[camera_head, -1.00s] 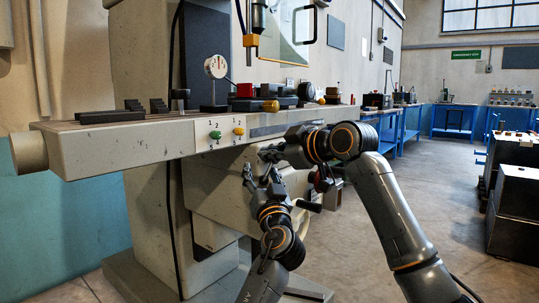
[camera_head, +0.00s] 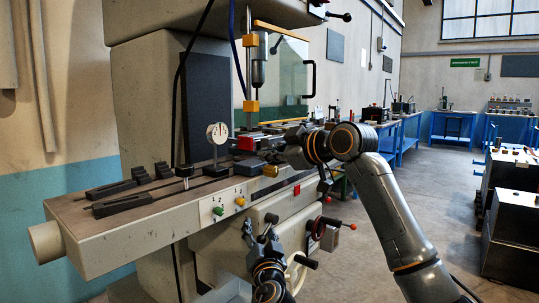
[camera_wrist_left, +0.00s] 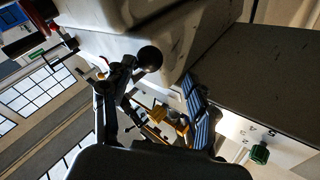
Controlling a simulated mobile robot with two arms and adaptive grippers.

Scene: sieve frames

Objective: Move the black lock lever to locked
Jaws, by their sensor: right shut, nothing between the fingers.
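A black ball knob (camera_head: 272,218), likely the lock lever's end, shows under the machine table beside my left gripper (camera_head: 260,229). In the left wrist view the black ball (camera_wrist_left: 149,59) is near the fingertips of my left gripper (camera_wrist_left: 155,100), whose fingers stand apart with nothing clearly gripped. I cannot tell whether they touch the ball. The lever's arm is mostly hidden. My right gripper (camera_head: 278,158) is shut and empty, near the front edge of the machine table (camera_head: 130,236).
Green (camera_head: 218,211) and yellow (camera_head: 240,201) knobs sit on the table's front.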

